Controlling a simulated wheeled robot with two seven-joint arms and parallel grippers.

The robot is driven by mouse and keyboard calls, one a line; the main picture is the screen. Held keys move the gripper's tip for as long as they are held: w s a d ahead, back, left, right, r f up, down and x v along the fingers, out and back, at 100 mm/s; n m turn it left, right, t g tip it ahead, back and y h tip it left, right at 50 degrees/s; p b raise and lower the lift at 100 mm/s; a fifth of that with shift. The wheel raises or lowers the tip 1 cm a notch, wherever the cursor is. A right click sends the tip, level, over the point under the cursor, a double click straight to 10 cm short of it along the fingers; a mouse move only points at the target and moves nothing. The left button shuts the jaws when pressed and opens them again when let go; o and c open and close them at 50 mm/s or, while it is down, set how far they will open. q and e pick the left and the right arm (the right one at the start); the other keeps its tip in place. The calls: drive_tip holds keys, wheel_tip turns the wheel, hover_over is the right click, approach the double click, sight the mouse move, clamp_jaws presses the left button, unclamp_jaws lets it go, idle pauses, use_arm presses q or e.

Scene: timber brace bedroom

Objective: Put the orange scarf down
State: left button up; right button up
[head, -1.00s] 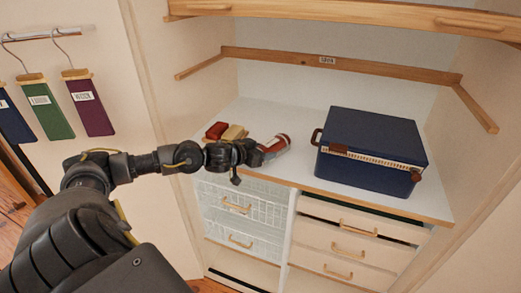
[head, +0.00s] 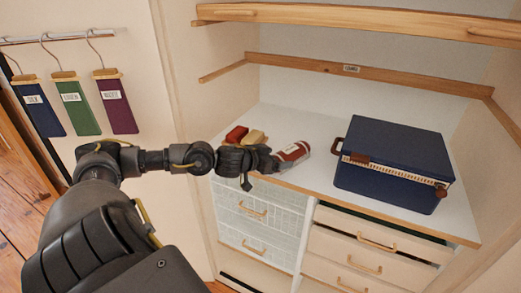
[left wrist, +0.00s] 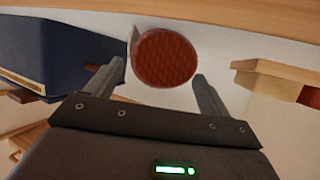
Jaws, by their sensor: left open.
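The scarf appears to be the rust-red roll with a white label (head: 293,152), lying on the white shelf top. Its round, ribbed end (left wrist: 165,58) faces my left gripper in the left wrist view. My left gripper (head: 272,162) is just to the left of the roll in the head view. In the left wrist view its two fingers (left wrist: 157,82) are spread apart, and the roll's end shows between and beyond their tips. Nothing is clamped between them. My right gripper is in neither view.
A dark blue case (head: 395,165) stands to the right on the white top (head: 310,122). A red block (head: 236,134) and a tan one (head: 253,137) lie behind my gripper. Hanging tags (head: 83,105) are at left.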

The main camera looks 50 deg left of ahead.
use_arm(q)
drive_tip(key=b+v, duration=0.2)
drive_tip(key=v, duration=0.7)
drive_tip(key=shift+s, duration=0.15)
drive_tip(key=shift+d, duration=0.1)
